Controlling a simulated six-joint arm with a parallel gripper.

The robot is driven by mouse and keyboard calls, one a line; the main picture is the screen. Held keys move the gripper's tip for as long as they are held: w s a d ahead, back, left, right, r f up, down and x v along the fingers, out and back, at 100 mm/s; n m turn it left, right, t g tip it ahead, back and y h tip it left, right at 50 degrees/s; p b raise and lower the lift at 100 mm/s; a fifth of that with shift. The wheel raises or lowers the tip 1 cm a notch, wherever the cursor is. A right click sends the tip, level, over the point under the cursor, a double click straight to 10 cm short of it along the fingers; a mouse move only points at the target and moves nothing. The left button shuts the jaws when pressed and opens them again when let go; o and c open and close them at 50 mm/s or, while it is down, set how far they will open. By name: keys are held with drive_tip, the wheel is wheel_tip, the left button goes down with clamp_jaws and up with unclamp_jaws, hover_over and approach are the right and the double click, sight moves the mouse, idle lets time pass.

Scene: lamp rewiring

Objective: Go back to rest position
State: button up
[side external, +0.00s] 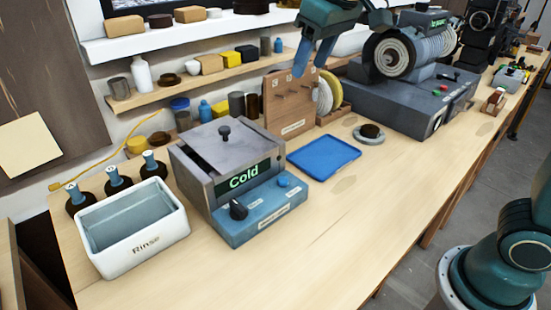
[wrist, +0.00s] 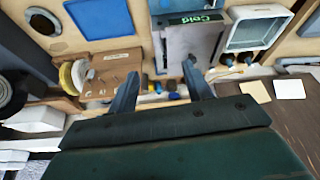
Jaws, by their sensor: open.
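My gripper (side external: 313,60) hangs in the air at the top of the side view, above the brown board and the back of the bench. Its two blue-grey fingers are apart with nothing between them. In the wrist view my gripper (wrist: 161,75) also shows spread fingers and an empty gap. The workbench (side external: 330,230) lies below it. The gripper touches nothing that I can see.
A grey box marked Cold (side external: 225,165), a white Rinse basin (side external: 140,240) and a blue tray (side external: 323,157) stand on the bench. A grinder-like machine (side external: 410,95) stands right of the gripper. Shelves (side external: 200,75) line the wall. The front bench is clear.

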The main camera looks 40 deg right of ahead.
drive_tip(key=s+d+f, duration=0.2)
drive_tip(key=s+f, duration=0.1)
drive_tip(key=s, duration=0.4)
drive_tip(key=s+d+f+m+t, duration=0.1)
drive_tip(key=s+d+f, duration=0.2)
drive_tip(key=s, duration=0.4)
drive_tip(key=s+d+f, duration=0.2)
drive_tip(key=s+f, duration=0.1)
drive_tip(key=s, duration=0.5)
drive_tip(key=shift+d+t, duration=0.2)
drive_tip(key=shift+t, duration=0.1)
drive_tip(key=shift+c, duration=0.2)
